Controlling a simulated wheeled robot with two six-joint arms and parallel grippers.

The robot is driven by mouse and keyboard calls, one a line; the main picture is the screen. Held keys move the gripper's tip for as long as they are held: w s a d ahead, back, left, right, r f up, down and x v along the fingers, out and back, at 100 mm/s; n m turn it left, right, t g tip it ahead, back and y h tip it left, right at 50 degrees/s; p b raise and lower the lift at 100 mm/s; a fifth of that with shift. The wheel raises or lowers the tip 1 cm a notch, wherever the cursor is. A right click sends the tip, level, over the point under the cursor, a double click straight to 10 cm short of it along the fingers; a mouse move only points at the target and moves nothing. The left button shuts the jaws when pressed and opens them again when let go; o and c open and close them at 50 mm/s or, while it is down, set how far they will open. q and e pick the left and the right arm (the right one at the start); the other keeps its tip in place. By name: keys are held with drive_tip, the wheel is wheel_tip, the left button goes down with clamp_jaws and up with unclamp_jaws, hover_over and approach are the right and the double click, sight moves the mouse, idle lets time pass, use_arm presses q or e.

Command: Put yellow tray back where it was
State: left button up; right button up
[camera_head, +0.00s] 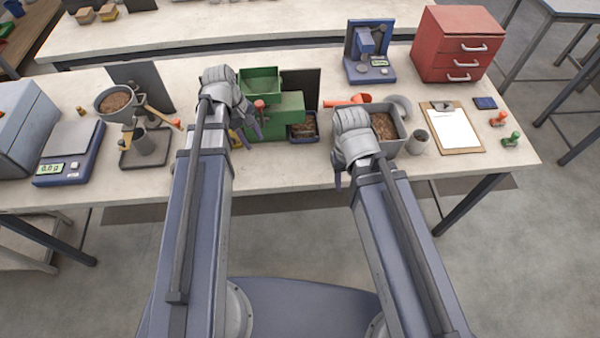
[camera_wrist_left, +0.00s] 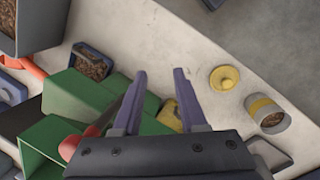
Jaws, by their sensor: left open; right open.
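A yellow piece, apparently the yellow tray, shows partly in the left wrist view (camera_wrist_left: 170,114), beside the green machine (camera_wrist_left: 92,98) and behind my left gripper's fingers (camera_wrist_left: 160,72). In the head view only a sliver of yellow (camera_head: 234,138) shows beside my left gripper (camera_head: 250,134); the arm and gripper hide the rest. My left gripper is open, low in front of the green machine (camera_head: 280,118), with nothing visibly held. My right gripper (camera_head: 340,178) is open and empty in front of the grey bin of pellets (camera_head: 402,132).
A yellow lid (camera_wrist_left: 224,78) and a yellow-banded jar (camera_wrist_left: 266,112) stand near the table's front edge. A small dark blue tray of pellets (camera_head: 303,138) sits right of the green machine. A stand (camera_head: 143,152) and scale (camera_head: 68,155) are left; a clipboard (camera_head: 452,130) is right.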

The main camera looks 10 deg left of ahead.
use_arm(q)
drive_tip(key=s+d+m+y, duration=0.1)
drive_tip(key=s+d+m, duration=0.4)
drive_tip(key=d+m, duration=0.2)
drive_tip(key=s+d+m+y, duration=0.2)
drive_tip(key=s+d+m, duration=0.3)
drive_tip(key=d, duration=0.4)
drive_tip(key=shift+s+f+m+g+y, duration=0.15)
drive_tip(key=shift+s+m+g+y, duration=0.2)
drive_tip(key=shift+m, duration=0.55)
